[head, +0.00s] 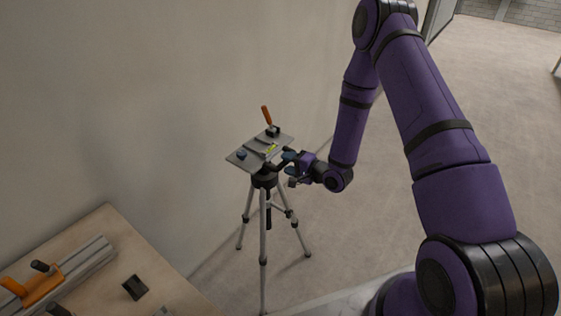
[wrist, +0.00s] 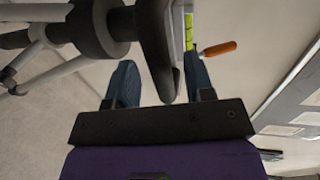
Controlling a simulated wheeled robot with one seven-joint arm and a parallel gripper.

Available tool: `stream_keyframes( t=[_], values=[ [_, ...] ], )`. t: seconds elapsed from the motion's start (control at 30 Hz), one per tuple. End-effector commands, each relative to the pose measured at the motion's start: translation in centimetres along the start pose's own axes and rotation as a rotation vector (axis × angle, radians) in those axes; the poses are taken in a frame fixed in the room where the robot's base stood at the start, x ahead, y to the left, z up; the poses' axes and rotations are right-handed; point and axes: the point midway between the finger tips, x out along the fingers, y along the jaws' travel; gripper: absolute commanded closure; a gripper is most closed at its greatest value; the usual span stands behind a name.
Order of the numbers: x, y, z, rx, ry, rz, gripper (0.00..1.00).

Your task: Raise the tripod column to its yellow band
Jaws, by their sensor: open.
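The tripod (head: 264,222) stands upright on the floor beside the wall, its legs spread. A flat grey plate (head: 238,158) with an orange-handled part (head: 267,115) sits on its top. My gripper (head: 289,163) is at the right side of the tripod head, just below the plate. In the wrist view my gripper (wrist: 160,72) is open, its blue fingers on either side of a dark tapered part (wrist: 156,40) of the tripod head. Whether they touch it I cannot tell. The dark round hub (wrist: 95,28) is left of the fingers. I cannot make out a yellow band on the column.
A yellow-green piece (head: 270,147) and a blue knob (head: 241,154) are on the plate. A wooden bench (head: 105,240) at the lower left carries a metal rail with an orange clamp (head: 40,288) and a small black block (head: 135,287). The floor to the right is clear.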

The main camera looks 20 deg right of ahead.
Motion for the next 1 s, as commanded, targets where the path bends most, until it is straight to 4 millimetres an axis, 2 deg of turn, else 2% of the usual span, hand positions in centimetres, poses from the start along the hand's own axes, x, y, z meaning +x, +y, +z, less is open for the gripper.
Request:
stream_keyframes(
  t=[0.1,0.3,0.63,0.67,0.8,0.87,1.0],
  values=[
    [1.8,0.0,0.1,-0.003,-0.002,-0.001,0.52],
    [3.4,0.0,0.0,-0.002,0.000,0.000,0.52],
    [3.7,0.0,0.0,-0.001,0.001,0.000,0.52],
    [3.7,0.0,0.0,-0.001,0.001,0.000,0.56],
    [3.7,0.0,0.0,-0.001,0.001,0.000,0.88],
    [3.7,-0.1,0.0,-0.001,0.001,0.000,1.00],
    [3.7,-0.1,0.0,-0.001,0.001,0.000,1.00]
  ],
)
